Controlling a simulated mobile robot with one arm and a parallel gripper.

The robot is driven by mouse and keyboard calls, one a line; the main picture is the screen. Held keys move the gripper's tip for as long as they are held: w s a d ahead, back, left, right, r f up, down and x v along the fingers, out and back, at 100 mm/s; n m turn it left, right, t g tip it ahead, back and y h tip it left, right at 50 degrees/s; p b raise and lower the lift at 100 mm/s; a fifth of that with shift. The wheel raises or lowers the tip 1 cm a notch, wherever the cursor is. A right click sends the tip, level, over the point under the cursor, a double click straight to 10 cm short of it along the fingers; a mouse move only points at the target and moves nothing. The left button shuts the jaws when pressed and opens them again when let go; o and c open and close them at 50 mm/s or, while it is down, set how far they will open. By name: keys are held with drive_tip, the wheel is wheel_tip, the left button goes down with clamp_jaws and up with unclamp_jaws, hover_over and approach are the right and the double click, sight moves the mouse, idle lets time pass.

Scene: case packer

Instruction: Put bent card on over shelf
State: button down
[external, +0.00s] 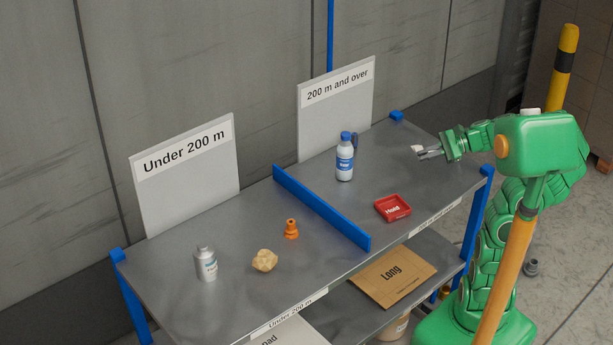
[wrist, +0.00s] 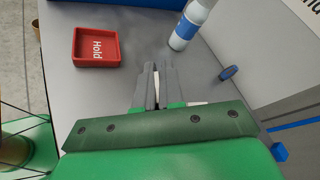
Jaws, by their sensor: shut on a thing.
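My gripper (external: 424,153) is over the right end of the bench top, on the side with the "200 m and over" board (external: 336,112). It is shut on a small white piece (external: 416,148), likely the bent card. In the wrist view the fingers (wrist: 153,82) are close together with a thin white edge (wrist: 156,88) between them. Most of the piece is hidden, so its bend cannot be made out. The over shelf (external: 385,165) is the grey surface right of the blue divider (external: 320,207); the piece appears above it, apart from the surface.
Left of the divider are an orange fitting (external: 291,230), a tan lump (external: 265,261) and a white can (external: 205,264).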

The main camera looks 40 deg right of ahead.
drive_tip(key=shift+s+f, duration=0.2)
drive_tip(key=shift+f, duration=3.3)
drive_tip(key=shift+f, duration=0.55)
drive_tip(key=c, duration=1.2)
unclamp_jaws()
drive_tip(key=shift+d, duration=0.15)
